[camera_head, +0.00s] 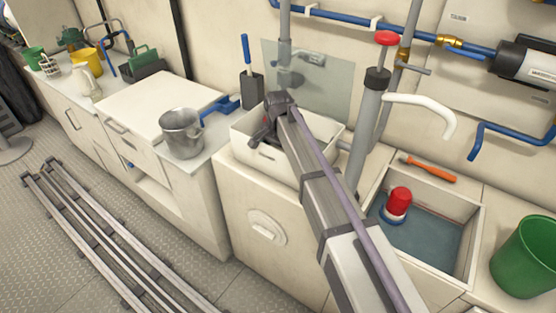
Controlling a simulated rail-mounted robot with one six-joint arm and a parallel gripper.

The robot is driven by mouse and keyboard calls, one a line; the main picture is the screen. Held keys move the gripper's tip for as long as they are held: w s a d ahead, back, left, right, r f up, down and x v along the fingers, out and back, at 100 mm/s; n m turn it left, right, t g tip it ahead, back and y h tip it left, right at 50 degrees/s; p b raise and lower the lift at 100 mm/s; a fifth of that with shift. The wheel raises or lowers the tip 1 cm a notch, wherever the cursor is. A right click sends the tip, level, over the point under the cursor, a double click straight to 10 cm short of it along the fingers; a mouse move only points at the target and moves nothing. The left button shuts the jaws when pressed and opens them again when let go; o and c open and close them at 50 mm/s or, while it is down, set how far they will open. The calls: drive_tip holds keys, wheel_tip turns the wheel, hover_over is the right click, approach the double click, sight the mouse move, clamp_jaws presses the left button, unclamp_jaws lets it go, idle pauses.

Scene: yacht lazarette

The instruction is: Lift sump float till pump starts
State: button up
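A red-topped float (400,199) with a white and blue collar sits in the sump (472,246), a white-walled recessed basin with grey-blue water, right of centre. The float looks upright and apart from my gripper. My arm reaches from the bottom right up to the left, passing left of the sump. My gripper (265,132) is over the white sink (255,157), well to the left of the float. Its fingers are small and dark here, and I cannot tell whether they are open.
A grey upright tube with a red knob (387,38) and a white spout (440,108) stand behind the sump. An orange-handled tool (430,169) lies at its back rim. A green bucket (527,258) is at right. A metal pot (182,133) stands left. Rails cross the floor.

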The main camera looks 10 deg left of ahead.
drive_tip(key=shift+c, duration=0.3)
drive_tip(key=c, duration=1.2)
drive_tip(key=r+p, duration=0.2)
drive_tip(key=w+r+p, duration=0.1)
drive_tip(key=r+p, duration=0.1)
drive_tip(key=shift+d, duration=0.2)
drive_tip(key=shift+w+d, duration=0.1)
drive_tip(key=shift+w, duration=0.05)
drive_tip(key=shift+f, duration=0.15)
drive_tip(key=o, duration=1.3)
drive_tip(key=shift+c, duration=0.2)
